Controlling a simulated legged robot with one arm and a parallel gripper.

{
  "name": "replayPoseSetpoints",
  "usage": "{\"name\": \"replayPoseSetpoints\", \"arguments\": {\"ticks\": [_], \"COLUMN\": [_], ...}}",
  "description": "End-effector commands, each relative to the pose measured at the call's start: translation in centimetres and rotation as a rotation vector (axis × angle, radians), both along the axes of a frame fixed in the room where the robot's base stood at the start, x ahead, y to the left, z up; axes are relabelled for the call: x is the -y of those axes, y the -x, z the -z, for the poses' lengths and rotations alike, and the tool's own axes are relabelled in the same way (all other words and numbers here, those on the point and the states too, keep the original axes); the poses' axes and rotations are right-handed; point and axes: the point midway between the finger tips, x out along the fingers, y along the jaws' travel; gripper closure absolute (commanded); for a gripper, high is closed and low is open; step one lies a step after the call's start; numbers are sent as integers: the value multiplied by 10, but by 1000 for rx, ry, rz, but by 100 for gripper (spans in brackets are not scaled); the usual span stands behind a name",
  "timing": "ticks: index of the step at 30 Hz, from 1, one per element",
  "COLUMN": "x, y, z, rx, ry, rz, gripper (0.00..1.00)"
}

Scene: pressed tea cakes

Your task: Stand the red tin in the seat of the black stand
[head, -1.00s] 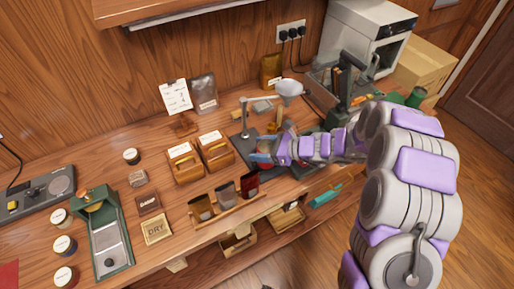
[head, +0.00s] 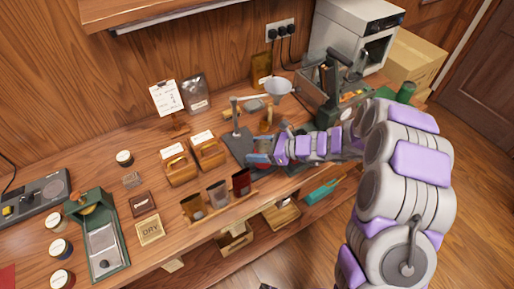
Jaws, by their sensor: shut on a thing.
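My gripper (head: 261,159) reaches in from the right over the bench. Its blue fingertips are shut on a small reddish thing, which looks like the red tin (head: 259,157); the fingers hide most of it. The black stand (head: 239,145), a dark base with an upright post, is just behind and left of the fingertips. Its seat cannot be made out, being partly hidden by the gripper. I cannot tell whether the tin touches the stand.
A wooden rack (head: 222,207) with brown, grey and dark red holders stands in front of the gripper. Two wooden boxes (head: 207,150) are to the left. A funnel (head: 278,86) is behind. A green-grey machine (head: 340,95) is at the right.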

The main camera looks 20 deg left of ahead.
Motion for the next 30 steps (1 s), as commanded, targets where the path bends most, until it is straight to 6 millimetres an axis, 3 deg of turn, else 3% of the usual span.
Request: {"name": "replayPoseSetpoints", "arguments": {"ticks": [2,3,11,23,30], "x": [-1,-2,-1,9,51], "y": [0,0,0,-1,-3], "z": [0,0,0,-5,-23], "rx": [1,0,1,1,2], "ry": [0,1,0,0,1], "rz": [-1,-2,-1,0,2], "gripper": [65,29,4,3,3]}}
